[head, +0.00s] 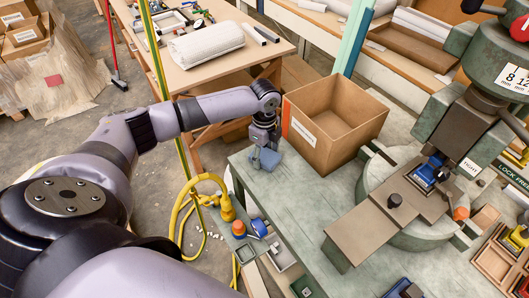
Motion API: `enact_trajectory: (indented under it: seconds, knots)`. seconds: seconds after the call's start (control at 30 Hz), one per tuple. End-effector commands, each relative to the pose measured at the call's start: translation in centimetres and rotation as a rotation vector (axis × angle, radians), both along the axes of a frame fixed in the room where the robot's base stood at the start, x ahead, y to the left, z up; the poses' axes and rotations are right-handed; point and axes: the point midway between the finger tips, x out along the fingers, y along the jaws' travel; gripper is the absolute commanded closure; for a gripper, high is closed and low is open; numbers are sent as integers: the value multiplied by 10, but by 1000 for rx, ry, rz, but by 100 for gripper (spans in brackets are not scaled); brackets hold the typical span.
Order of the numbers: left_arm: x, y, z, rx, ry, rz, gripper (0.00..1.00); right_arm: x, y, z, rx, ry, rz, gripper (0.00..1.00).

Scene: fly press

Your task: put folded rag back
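A small blue-grey folded rag (265,159) lies at the far left corner of the grey-green bench (282,190), just left of the open cardboard box. My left gripper (265,142) points down directly above the rag, with its fingertips at or very near the rag's top. The fingers are small and dark here, so I cannot tell whether they are open or closed on the cloth. My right gripper is not in view.
The open cardboard box (333,118) stands close to the right of my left gripper. The green press (466,125) with a flat plate (388,221) fills the right. Yellow hose and an orange-topped fitting (238,228) sit by the bench's left edge. Bare bench lies before the box.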

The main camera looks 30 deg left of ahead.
Motion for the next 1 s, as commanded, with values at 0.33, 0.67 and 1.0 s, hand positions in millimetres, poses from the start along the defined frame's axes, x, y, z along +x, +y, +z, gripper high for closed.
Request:
enact_trajectory:
  seconds: [0.33,0.67,1.0]
  knots:
    - [0,0,0,0,0,0,26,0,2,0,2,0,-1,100]
    - [1,0,13,-1,-3,0,26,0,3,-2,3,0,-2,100]
    - [1,0,84,0,-5,1,26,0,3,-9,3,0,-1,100]
